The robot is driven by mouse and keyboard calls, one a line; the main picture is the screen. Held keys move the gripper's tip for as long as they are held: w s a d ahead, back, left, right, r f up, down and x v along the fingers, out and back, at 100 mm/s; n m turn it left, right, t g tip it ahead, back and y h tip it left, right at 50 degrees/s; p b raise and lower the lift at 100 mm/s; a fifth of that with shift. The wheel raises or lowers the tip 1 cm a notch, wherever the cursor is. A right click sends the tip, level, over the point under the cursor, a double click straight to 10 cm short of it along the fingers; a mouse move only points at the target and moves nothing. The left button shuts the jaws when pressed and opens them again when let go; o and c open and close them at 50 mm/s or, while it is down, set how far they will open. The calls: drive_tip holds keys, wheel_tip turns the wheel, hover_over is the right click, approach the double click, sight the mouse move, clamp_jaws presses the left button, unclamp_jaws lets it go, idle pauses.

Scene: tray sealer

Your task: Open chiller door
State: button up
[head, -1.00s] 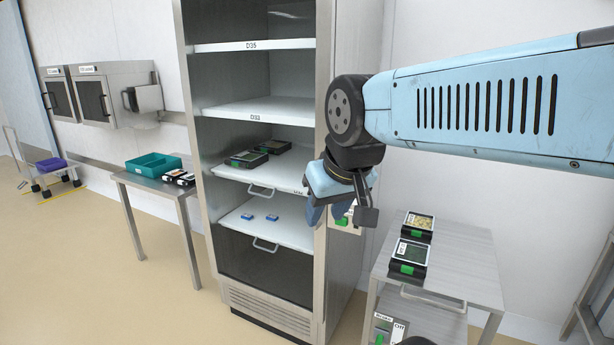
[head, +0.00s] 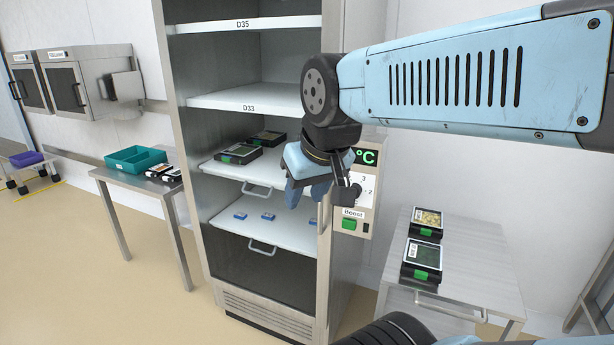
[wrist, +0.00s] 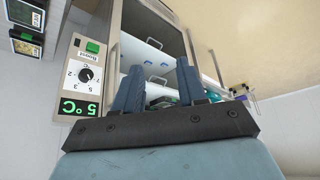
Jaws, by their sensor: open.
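The chiller (head: 190,150) is a tall steel cabinet in the middle of the head view. Its shelves show plainly; I cannot tell whether a clear door covers the front. A slim upright bar (wrist: 113,63), like a handle, shows at the cabinet's edge in the wrist view. My gripper (head: 305,192) has blue fingers and is open, with nothing seen between them. It is in front of the chiller's right post, near the control panel (head: 356,190). In the wrist view the fingers (wrist: 160,75) point toward the opening, and the bar is left of them, apparently apart.
The control panel carries a temperature display, a dial and a green Boost button (head: 349,225). A steel table (head: 465,265) with two black trays stands right. A table (head: 120,178) with a teal bin (head: 143,160) stands left. Black trays (head: 237,154) and blue items lie on chiller shelves.

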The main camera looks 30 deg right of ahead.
drive_tip(key=shift+w, duration=0.1)
drive_tip(key=w+d+f+n+g+h, duration=0.4)
drive_tip(key=w+f+n, duration=0.1)
drive_tip(key=w+f, duration=0.2)
drive_tip(key=w+d+f+n+g+h, duration=0.3)
drive_tip(key=w+d+f+n+h, duration=0.15)
drive_tip(key=w+f, duration=0.2)
drive_tip(key=w+a+r+n+t+h, duration=0.2)
drive_tip(key=w+a+n+t+h, duration=0.15)
drive_tip(key=w+n+h, duration=0.65)
drive_tip(key=w+d, duration=0.2)
drive_tip(key=d, duration=1.1)
drive_tip(key=shift+f+m+g, duration=0.2)
drive_tip(key=shift+m+g, duration=0.15)
drive_tip(key=shift+g, duration=0.1)
drive_tip(key=shift+d+y, duration=0.1)
drive_tip(key=shift+y, duration=0.15)
drive_tip(key=shift+c, duration=0.4)
clamp_jaws()
drive_tip(key=shift+w, duration=0.1)
